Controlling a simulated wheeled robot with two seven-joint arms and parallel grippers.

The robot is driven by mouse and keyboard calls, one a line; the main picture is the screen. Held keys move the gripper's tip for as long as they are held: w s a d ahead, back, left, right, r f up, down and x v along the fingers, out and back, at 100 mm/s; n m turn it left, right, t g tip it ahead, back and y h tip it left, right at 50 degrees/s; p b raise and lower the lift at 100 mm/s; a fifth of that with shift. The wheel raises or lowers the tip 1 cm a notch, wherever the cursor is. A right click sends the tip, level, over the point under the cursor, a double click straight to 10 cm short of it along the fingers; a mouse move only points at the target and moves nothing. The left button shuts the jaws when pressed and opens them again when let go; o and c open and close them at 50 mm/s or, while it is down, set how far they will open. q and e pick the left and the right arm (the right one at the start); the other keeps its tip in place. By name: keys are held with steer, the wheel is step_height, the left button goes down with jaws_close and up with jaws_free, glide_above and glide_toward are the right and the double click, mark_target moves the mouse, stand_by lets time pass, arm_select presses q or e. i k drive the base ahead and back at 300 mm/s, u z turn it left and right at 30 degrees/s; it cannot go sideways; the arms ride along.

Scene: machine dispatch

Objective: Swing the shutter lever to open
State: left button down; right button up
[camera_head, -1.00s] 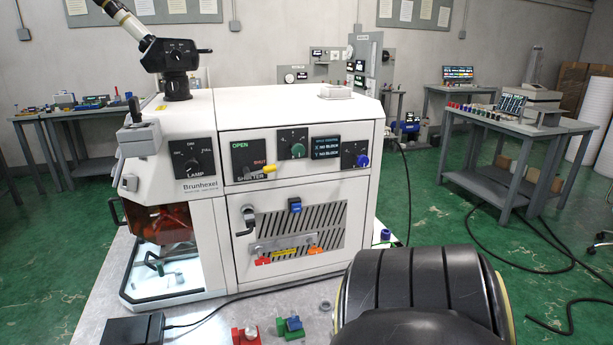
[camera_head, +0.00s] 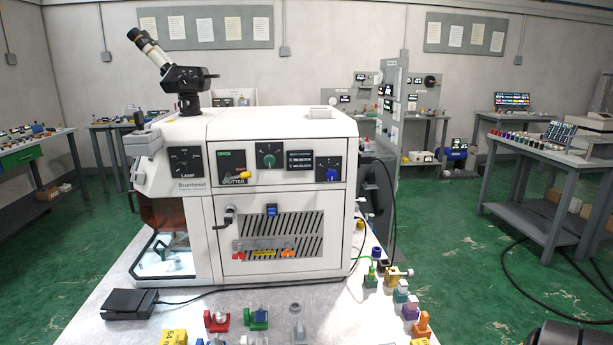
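The shutter lever (camera_head: 245,174) has a yellow grip and sits on a small black panel (camera_head: 232,162) on the front of the white machine (camera_head: 290,130). The panel is labelled OPEN at its upper left. The lever's grip lies low on the panel and points to the right, away from the OPEN label. Neither of my grippers is in view. Only a dark part of my own body shows at the bottom right corner, well apart from the lever.

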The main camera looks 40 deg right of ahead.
mark_target(228, 178)
steer(key=z, duration=0.75)
steer(key=i, duration=0.45)
